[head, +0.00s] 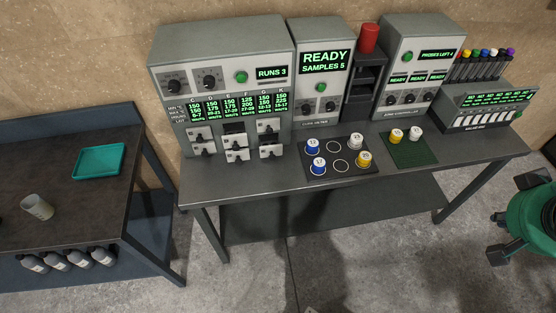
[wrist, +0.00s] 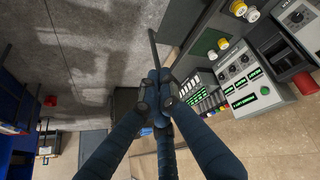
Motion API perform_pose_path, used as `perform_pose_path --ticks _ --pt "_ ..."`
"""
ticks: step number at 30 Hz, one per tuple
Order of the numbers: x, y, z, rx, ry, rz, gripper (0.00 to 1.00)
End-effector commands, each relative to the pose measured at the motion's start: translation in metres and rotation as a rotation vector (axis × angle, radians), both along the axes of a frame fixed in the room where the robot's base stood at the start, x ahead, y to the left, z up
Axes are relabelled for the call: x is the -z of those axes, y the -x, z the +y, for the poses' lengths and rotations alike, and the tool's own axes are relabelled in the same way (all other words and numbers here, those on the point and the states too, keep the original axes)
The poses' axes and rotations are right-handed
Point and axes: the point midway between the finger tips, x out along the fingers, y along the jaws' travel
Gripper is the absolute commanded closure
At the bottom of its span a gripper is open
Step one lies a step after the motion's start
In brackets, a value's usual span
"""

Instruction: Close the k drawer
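The rubber press (head: 222,75) stands at the left end of the grey bench in the head view, its display reading RUNS 3. Columns of settings on its front carry small letters, with K at the right end. Below them are several small pale drawers with dark handles, some sticking out. The right-hand ones are an upper drawer (head: 268,127) and a lower drawer (head: 271,151); I cannot tell which is k. My gripper (wrist: 157,88) shows only in the wrist view, its dark blue fingers drawn together with nothing clearly held. The press is out of that view.
The bench (head: 330,192) also bears a black tray (head: 315,172) with several capped pots, a green mat (head: 418,156), a cure meter (head: 322,65) and a probe controller (head: 410,70). A dark side table (head: 45,165) stands left. A green stool (head: 535,215) is right. Floor in front is clear.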

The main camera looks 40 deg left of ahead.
Motion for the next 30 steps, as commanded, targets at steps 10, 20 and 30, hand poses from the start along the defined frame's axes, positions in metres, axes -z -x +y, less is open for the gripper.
perform_pose_path --ticks 10,20,30 --pt "0.007 -0.088 0.046 -0.262 0.146 -0.041 1.00" --pt "0.033 -0.153 0.118 -0.544 0.249 -0.089 1.00" --pt "0.080 -0.190 0.213 -0.864 0.310 -0.139 1.00"
